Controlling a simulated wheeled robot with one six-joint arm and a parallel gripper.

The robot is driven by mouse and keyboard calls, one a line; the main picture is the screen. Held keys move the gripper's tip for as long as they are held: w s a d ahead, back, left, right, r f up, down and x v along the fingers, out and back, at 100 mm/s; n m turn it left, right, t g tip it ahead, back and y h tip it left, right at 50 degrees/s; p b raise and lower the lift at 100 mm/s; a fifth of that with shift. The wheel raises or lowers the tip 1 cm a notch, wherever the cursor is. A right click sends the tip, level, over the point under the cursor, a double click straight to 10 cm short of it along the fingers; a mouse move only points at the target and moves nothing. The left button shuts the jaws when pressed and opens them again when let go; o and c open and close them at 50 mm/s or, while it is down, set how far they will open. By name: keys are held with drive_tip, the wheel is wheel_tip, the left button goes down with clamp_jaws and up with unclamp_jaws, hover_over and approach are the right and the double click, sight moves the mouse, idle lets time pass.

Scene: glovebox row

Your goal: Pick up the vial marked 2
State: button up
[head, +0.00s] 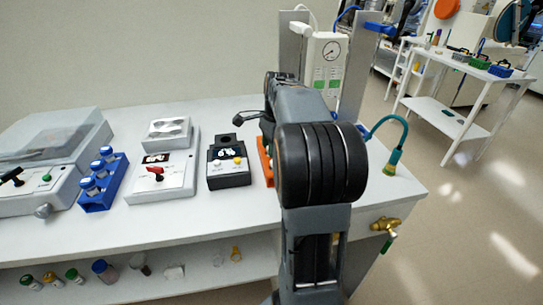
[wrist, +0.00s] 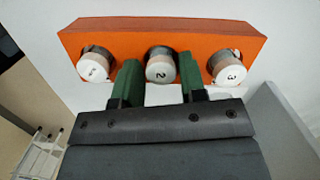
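In the wrist view an orange rack (wrist: 128,30) holds three vials with white caps. The vial marked 2 (wrist: 160,68) is in the middle, its cap facing the camera. The vial marked 3 (wrist: 228,72) is on the right. Another vial (wrist: 96,66) is on the left, its mark hard to read. My gripper (wrist: 158,82) is open, its two green fingers on either side of the vial marked 2; I cannot tell if they touch it. In the head view my arm hides the gripper and most of the orange rack (head: 265,160).
A black device (head: 228,168) stands left of the orange rack, and a stirrer-like device (head: 162,178) farther left. A blue rack (head: 103,180) with vials sits beside a grey-lidded machine (head: 45,140). A green hose tap (head: 391,160) rises at the bench's right end.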

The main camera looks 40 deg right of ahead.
drive_tip(key=c, duration=0.6)
